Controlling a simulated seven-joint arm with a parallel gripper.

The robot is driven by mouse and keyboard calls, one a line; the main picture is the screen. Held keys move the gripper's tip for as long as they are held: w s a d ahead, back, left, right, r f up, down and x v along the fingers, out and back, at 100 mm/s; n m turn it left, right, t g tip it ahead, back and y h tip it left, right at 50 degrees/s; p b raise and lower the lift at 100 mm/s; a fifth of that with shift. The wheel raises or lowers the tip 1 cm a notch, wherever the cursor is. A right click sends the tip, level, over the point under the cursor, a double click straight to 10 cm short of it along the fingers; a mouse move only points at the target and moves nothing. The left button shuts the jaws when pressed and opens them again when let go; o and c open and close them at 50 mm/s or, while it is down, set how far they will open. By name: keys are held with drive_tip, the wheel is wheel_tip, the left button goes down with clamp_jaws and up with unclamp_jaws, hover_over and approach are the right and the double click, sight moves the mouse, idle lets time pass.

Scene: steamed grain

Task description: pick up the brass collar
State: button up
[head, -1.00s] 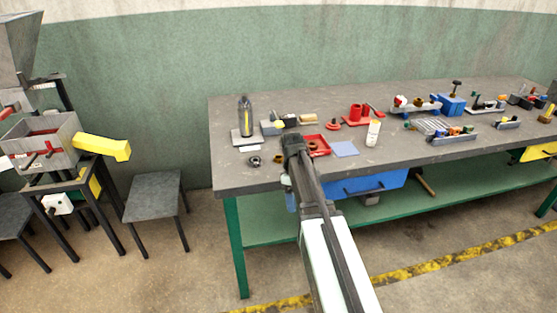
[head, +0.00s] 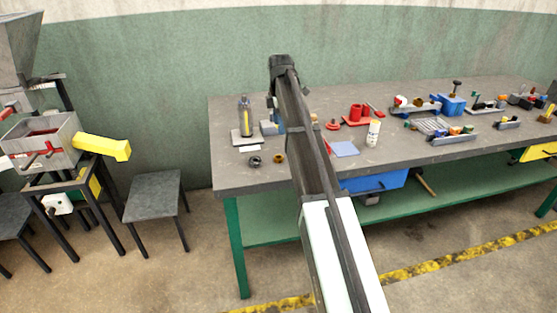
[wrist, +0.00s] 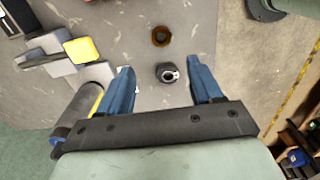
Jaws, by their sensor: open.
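The brass collar (head: 279,157) is a small brown-gold ring on the grey workbench, near its front left. In the wrist view the brass collar (wrist: 161,36) lies beyond my fingertips, near the picture's top. A dark ring (wrist: 167,72) lies nearer, seen between my two blue fingers; it also shows left of the collar in the head view (head: 254,161). My gripper (wrist: 161,66) is open and empty, apart from the collar. In the head view, my arm reaches over the bench and hides part of it.
To the right are a blue pad (head: 345,149), a white container (head: 373,132) and red parts (head: 357,115). The bench surface (head: 232,178) is clear around the rings' front left.

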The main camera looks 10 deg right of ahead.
wheel_tip(320, 180, down, 14)
drive_tip(key=shift+s+d+r, duration=0.1)
drive_tip(key=shift+r, duration=0.05)
idle(0.7)
drive_tip(key=c, duration=1.2)
drive_tip(key=shift+r, duration=0.15)
